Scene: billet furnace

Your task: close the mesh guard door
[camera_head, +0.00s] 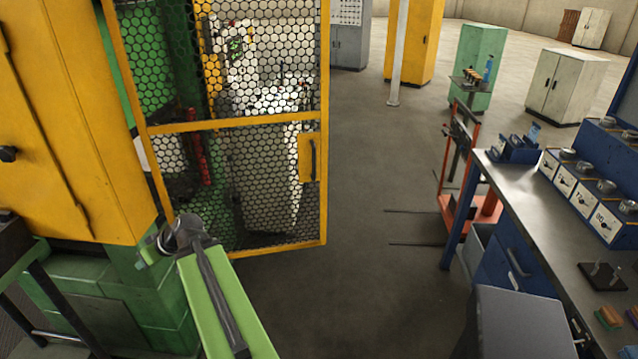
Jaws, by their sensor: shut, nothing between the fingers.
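The mesh guard door (235,120) has a yellow frame and dark hexagonal mesh, and stands upright left of centre. Its left edge is beside the yellow cabinet, and its right edge stands out over the floor, so it looks open. A dark bar handle (313,160) sits on a yellow plate at the right edge. Its top is cut off by the picture. My green arm reaches up from the bottom to a grey joint near the door's lower left corner. My gripper (148,256) is beyond that joint, small and partly hidden, shut and empty, well left of the handle.
A yellow cabinet (65,130) on a green base closes off the left. A workbench (545,220) with blue control boxes runs down the right. A red-orange wheeled stand (465,210) is beside it.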

